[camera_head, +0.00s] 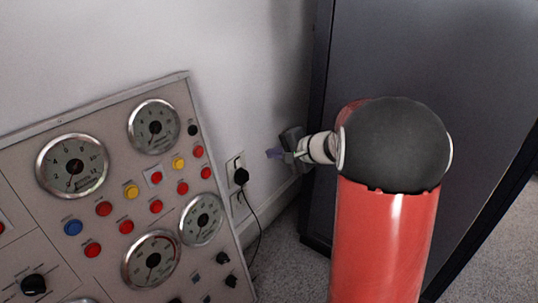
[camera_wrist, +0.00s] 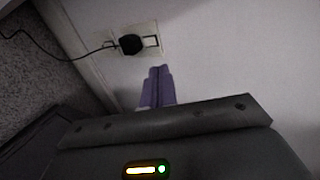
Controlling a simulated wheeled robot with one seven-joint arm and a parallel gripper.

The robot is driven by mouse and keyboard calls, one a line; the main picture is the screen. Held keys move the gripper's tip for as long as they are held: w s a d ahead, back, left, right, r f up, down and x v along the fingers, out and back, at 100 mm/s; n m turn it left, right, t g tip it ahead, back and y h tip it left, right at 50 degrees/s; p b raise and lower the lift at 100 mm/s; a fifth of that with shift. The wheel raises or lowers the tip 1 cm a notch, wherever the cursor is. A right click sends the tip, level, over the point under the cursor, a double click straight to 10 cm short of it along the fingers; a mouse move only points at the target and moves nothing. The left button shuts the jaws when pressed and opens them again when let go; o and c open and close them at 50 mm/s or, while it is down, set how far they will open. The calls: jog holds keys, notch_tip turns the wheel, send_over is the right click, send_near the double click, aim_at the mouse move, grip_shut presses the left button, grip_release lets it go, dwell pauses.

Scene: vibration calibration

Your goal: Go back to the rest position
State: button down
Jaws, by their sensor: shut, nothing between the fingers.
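My gripper (camera_head: 273,153) shows in the head view to the right of the panel, at the end of my red arm, in front of the wall. In the wrist view its purple fingers (camera_wrist: 157,86) are together with nothing between them. They point toward the wall near a socket with a black plug (camera_wrist: 131,44). The fingers look apart from the plug. The plug also shows in the head view (camera_head: 241,176), just left of and below the gripper.
A tilted control panel (camera_head: 118,175) with gauges, buttons and knobs fills the left. A large dark cabinet (camera_head: 470,60) stands behind my arm on the right. A black cord (camera_head: 259,235) hangs from the plug to the grey carpet (camera_head: 275,245). The upper wall (camera_head: 230,50) is bare.

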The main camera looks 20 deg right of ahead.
dwell(0.4)
jog(key=s+a+r+n+g+p, duration=0.2)
jog(key=s+a+r+n, duration=0.15)
jog(key=s, duration=0.35)
jog(key=s+a+r+n+g+p, duration=0.2)
jog(key=s+a+r, duration=0.25)
jog(key=s, duration=0.25)
jog(key=s+d+r+n+h+p, duration=0.1)
jog(key=s+n+h+p, duration=0.1)
jog(key=s, duration=0.6)
jog(key=s+d+r+n+h+p, duration=0.1)
jog(key=s+n+h+p, duration=0.1)
jog(key=s+h, duration=0.3)
jog(key=s+n, duration=0.1)
jog(key=s, duration=0.3)
jog(key=shift+s+r, duration=0.3)
